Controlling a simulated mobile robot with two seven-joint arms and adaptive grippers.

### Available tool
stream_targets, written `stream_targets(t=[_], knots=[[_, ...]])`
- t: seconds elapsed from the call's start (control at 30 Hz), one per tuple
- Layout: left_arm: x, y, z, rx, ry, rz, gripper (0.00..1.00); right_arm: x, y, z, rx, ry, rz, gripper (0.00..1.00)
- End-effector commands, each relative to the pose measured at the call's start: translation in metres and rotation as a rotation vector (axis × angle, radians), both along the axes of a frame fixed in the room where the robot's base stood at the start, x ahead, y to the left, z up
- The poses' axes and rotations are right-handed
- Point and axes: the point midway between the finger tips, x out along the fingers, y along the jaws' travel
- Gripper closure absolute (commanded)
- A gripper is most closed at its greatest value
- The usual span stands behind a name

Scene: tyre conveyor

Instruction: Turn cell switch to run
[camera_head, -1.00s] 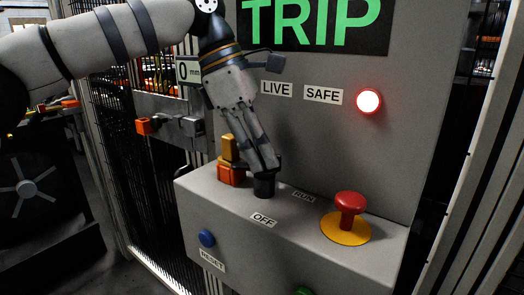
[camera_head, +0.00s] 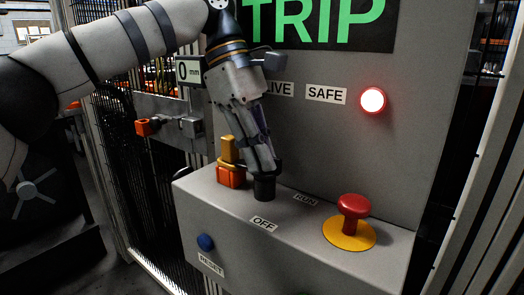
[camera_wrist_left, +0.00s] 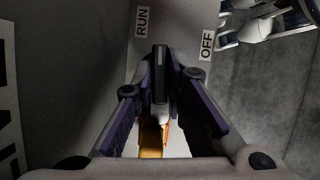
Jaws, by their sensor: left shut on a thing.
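The cell switch is a black round knob (camera_head: 264,189) on top of the grey control box (camera_head: 330,262). My left gripper (camera_head: 264,170) comes down from above with its fingers shut on the knob. In the left wrist view the knob (camera_wrist_left: 160,72) sits between the fingertips (camera_wrist_left: 160,85), and its pale line lies between the two labels. The RUN label (camera_head: 305,200) is right of the knob and the OFF label (camera_head: 263,224) is in front of it. My right gripper is not in view.
An orange block with a yellow top (camera_head: 230,176) stands just left of the knob. A red mushroom button (camera_head: 354,206) on a yellow disc is to the right. A blue button (camera_head: 205,242) sits above RESET on the front. A red lamp (camera_head: 372,101) glows beside SAFE.

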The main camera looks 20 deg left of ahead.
Motion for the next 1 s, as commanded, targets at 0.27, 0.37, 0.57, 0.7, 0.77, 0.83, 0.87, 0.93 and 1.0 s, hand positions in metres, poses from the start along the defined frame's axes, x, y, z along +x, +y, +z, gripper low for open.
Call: stream_targets(t=[0.27,0.37,0.57,0.7,0.77,0.83,0.87,0.93,1.0], knots=[[0.000,0.000,0.001,0.001,-0.002,0.002,0.68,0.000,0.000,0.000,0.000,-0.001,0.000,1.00],[0.000,0.000,0.001,0.000,-0.001,0.002,0.68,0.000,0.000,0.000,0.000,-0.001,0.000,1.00],[0.000,0.000,0.002,0.000,-0.001,0.003,0.68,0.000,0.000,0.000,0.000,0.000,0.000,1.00],[0.003,0.008,0.023,-0.002,-0.003,0.006,0.68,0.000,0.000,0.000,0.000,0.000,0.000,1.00],[0.004,0.013,0.036,-0.001,-0.004,0.006,0.68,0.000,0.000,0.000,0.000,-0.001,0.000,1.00],[0.005,0.019,0.050,-0.002,-0.003,0.005,0.68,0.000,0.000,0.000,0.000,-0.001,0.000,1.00],[0.006,0.021,0.054,-0.001,-0.003,0.006,0.68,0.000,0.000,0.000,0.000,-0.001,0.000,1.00],[0.006,0.024,0.061,0.000,-0.002,0.005,0.68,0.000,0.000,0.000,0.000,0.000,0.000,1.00],[0.007,0.026,0.066,0.001,-0.002,0.003,0.68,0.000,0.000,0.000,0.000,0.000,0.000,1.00]])
